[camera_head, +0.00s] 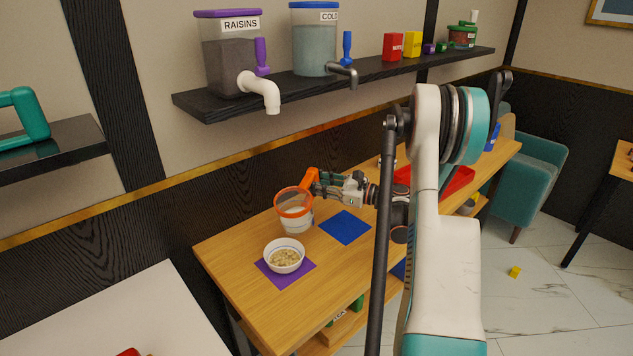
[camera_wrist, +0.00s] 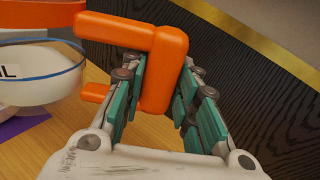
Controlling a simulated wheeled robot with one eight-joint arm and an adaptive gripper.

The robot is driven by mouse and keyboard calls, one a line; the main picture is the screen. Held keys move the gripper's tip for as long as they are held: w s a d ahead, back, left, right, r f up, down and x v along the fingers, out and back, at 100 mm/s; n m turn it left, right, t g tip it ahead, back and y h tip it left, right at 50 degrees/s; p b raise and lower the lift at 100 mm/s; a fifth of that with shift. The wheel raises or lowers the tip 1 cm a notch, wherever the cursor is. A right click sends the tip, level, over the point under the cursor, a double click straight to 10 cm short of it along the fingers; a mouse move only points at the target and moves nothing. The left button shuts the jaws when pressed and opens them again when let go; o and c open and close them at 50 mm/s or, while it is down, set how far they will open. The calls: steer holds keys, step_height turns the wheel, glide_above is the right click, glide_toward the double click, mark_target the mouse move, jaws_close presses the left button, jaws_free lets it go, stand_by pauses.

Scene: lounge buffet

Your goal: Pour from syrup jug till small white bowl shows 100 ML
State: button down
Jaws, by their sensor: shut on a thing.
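The jug (camera_head: 296,222) has an orange rim and an orange handle, with a clear body and whitish contents. It looks about upright over the wooden table, behind the bowl; I cannot tell whether it touches the table. In the wrist view, the jug (camera_wrist: 40,88) shows a blue ring and a cut-off label at left. My gripper (camera_head: 317,184) is shut on the handle, which is between its teal fingers (camera_wrist: 160,75). The small white bowl (camera_head: 284,268) stands on a purple mat and holds pale, lumpy food. I see no ML reading on it.
A blue mat (camera_head: 345,227) lies bare right of the jug. A red tray (camera_head: 459,181) stands farther right, partly behind my arm. A black shelf (camera_head: 300,88) with raisin (camera_head: 228,65) and other dispensers hangs above the table. The table (camera_head: 335,268) is clear in front.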

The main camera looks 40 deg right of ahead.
mark_target(315, 172)
steer(key=shift+f, duration=0.2)
steer(key=shift+r+n+p, duration=0.45)
steer(key=shift+r+n, duration=0.55)
steer(key=shift+r, duration=0.2)
steer(key=shift+s+a+r+n+p, duration=0.1)
steer(key=shift+r+n+p, duration=0.05)
steer(key=shift+r+n, duration=0.3)
steer(key=shift+a+r+n+p, duration=0.1)
steer(key=shift+r+n+p, duration=0.05)
steer(key=shift+r+n, duration=0.3)
steer(key=shift+s+a+f+n+b, duration=0.15)
steer(key=shift+a+n+b, duration=0.15)
steer(key=shift+n+b, duration=0.25)
steer(key=shift+s+a+n, duration=0.1)
steer(key=shift+a+n, duration=0.05)
steer(key=shift+n, duration=0.1)
steer(key=shift+r, duration=0.25)
steer(key=shift+s+a+r+n+p, duration=0.15)
steer(key=shift+r+n+p, duration=0.15)
steer(key=shift+r+p, duration=0.15)
steer(key=shift+s+a+r+n, duration=0.25)
steer(key=shift+a+n, duration=0.3)
steer(key=shift+n, duration=0.15)
steer(key=shift+s+a+r+n, duration=0.25)
steer(key=shift+a+r+n, duration=0.3)
steer(key=shift+r+n, duration=0.15)
